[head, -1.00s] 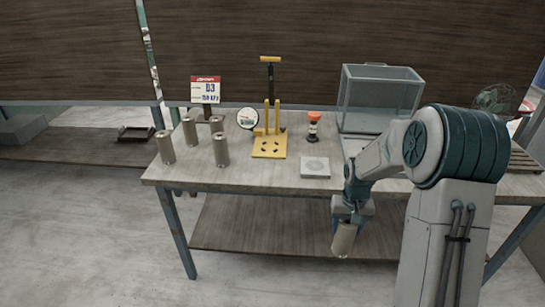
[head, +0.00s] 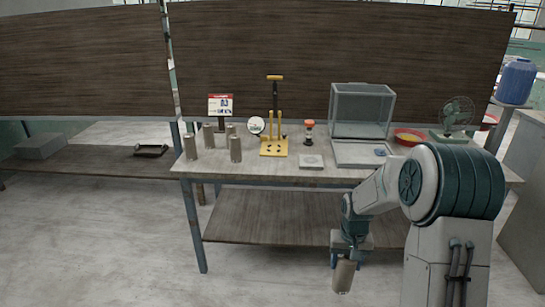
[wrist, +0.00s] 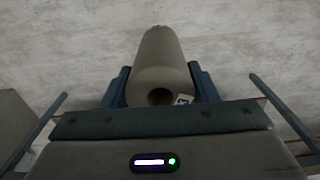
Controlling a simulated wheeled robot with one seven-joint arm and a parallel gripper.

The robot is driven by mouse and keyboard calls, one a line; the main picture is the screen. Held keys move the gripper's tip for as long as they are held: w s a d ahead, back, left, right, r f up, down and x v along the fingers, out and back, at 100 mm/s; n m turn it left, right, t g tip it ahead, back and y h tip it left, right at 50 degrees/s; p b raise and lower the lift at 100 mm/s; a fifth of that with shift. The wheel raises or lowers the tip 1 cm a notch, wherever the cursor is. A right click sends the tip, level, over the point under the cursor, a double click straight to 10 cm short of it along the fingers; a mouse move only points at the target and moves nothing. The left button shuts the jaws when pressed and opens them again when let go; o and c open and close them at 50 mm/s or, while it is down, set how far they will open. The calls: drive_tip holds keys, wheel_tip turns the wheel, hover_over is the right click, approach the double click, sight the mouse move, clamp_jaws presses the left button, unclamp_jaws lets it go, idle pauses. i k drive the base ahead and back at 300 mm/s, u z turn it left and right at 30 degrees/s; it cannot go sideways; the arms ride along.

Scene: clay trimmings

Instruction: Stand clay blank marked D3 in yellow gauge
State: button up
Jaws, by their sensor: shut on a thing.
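My gripper (head: 347,258) is shut on a grey-brown cylindrical clay blank (head: 344,277), held low in front of the table, over the floor. In the wrist view the blank (wrist: 158,60) sits between the blue fingers, with a dark round hole in its near end. A small white tag with a blue mark shows beside that hole; I cannot read it fully. The yellow gauge (head: 274,147), a base plate with upright posts and a tall T-handle, stands on the table, well apart from my gripper. I see no blank standing in it.
Several similar blanks (head: 236,149) stand on the table (head: 260,173) at left, near a sign card (head: 221,105) and a round dial (head: 256,125). A grey square plate (head: 311,161), an orange-capped bottle (head: 309,132) and a glass case (head: 361,110) stand right of the gauge.

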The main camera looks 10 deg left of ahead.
sight(274, 149)
drive_tip(key=u, duration=0.45)
drive_tip(key=i, duration=0.3)
drive_tip(key=u, duration=0.8)
drive_tip(key=i, duration=1.15)
drive_tip(key=z, duration=0.5)
